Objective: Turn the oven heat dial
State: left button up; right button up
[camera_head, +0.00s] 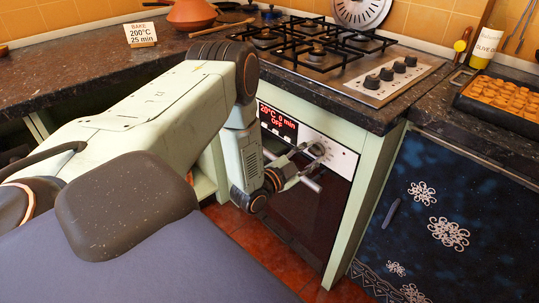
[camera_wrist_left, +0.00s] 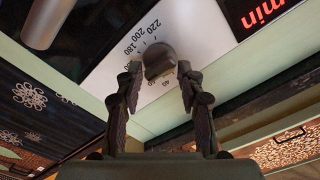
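The oven heat dial (camera_head: 316,150) is a round grey knob on the white front panel of the oven (camera_head: 305,205). In the left wrist view the dial (camera_wrist_left: 158,60) sits upper centre, with printed numbers such as 180, 200 and 220 around it. My left gripper (camera_head: 303,164) is at the panel. In the wrist view its two dark fingers (camera_wrist_left: 158,78) are spread, one tip on each side of the dial. I cannot tell whether the tips touch it. The display (camera_head: 278,122) reads 20°C, 0 min, OFF. My right gripper is not in view.
A card (camera_head: 140,34) on the counter reads BAKE 200°C 25 min. The oven handle (camera_head: 311,184) lies just below the gripper. Above are the gas hob (camera_head: 318,60) and its knobs (camera_head: 388,74). A tray of food (camera_head: 500,93) stands at the right.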

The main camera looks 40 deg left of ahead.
pick_arm(q)
jog(key=n+b, duration=0.2)
jog(key=n, duration=0.1)
jog(key=shift+f, duration=0.1)
jog(key=n+b, duration=0.3)
jog(key=n, duration=0.1)
jog(key=shift+a+n, duration=0.15)
jog(key=shift+n, duration=0.15)
jog(key=s+p, duration=0.3)
jog(key=s, duration=0.5)
jog(key=s+d+f+g, duration=0.7)
jog(key=d+f, duration=0.2)
jog(key=f, duration=0.1)
jog(key=s+d+f+g, duration=0.1)
jog(key=s+g, duration=0.1)
jog(key=s, duration=0.3)
jog(key=s+d+f+n+g+p, duration=0.1)
jog(key=s+d+f+g, duration=0.1)
jog(key=s, duration=0.3)
jog(key=s+d+f+g, duration=0.1)
jog(key=s+g, duration=0.2)
jog(key=s, duration=0.3)
jog(key=shift+d+f+g+p, duration=0.15)
jog(key=shift+d+g+p, duration=0.25)
